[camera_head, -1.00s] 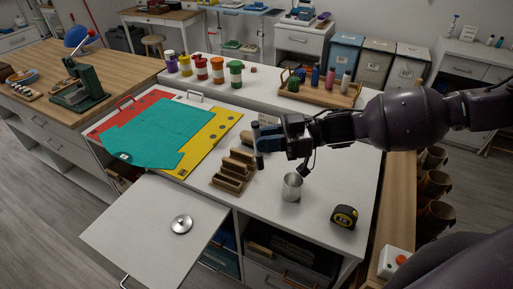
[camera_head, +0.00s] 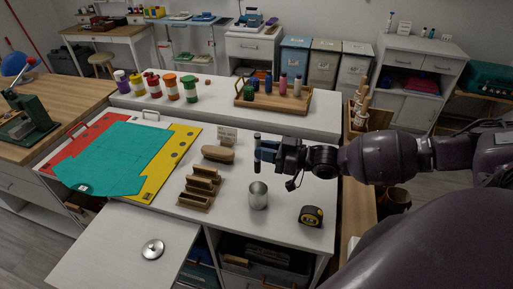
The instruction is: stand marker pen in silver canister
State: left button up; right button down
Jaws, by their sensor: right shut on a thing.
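The silver canister (camera_head: 258,196) stands upright and open-topped on the white worktop. My right gripper (camera_head: 265,150) comes in from the right and is shut on the marker pen (camera_head: 257,164), a slim dark stick. The pen is held about upright. In the picture, the pen's lower end is just above the canister's rim and apart from it; whether it is directly over the opening cannot be told. My left gripper is not in view.
A wooden stepped rack (camera_head: 199,187) and a brown brush-like block (camera_head: 218,154) lie left of the canister. A yellow-and-black tape measure (camera_head: 311,216) sits to its right. A round metal lid (camera_head: 152,249) lies on the lower white surface. A wooden tray (camera_head: 271,103) with bottles stands behind.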

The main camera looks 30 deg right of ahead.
notch_tip(320, 180, down, 12)
jog(key=b, duration=0.8)
dwell(0.9)
jog(key=c, duration=1)
grip_release()
